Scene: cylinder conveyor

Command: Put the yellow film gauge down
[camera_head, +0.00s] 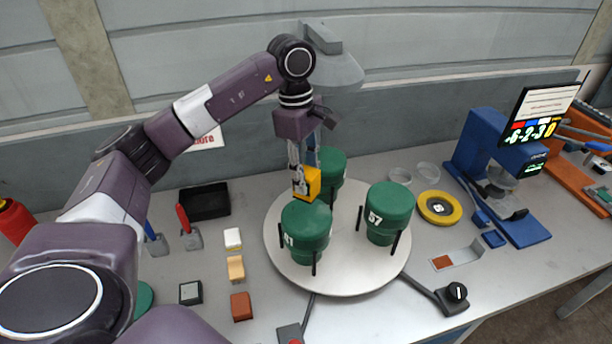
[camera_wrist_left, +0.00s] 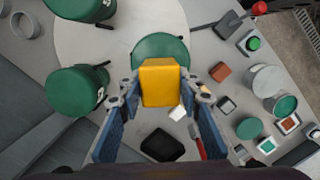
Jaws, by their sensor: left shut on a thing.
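The yellow film gauge (camera_head: 306,184) is a small yellow block held between the fingers of my left gripper (camera_head: 303,180). In the head view it is just above or against the far edge of the front green cylinder (camera_head: 306,228); I cannot tell if they touch. In the left wrist view the gauge (camera_wrist_left: 160,82) sits between the two blue fingers of the left gripper (camera_wrist_left: 160,92), in front of a green cylinder top. My right gripper does not show.
A round grey turntable (camera_head: 340,270) carries three green cylinders, including one marked 57 (camera_head: 388,210) and one behind the gauge (camera_head: 332,170). Small blocks, a black tray (camera_head: 204,201) and a yellow ring (camera_head: 439,207) lie around it. A blue machine (camera_head: 490,165) stands at right.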

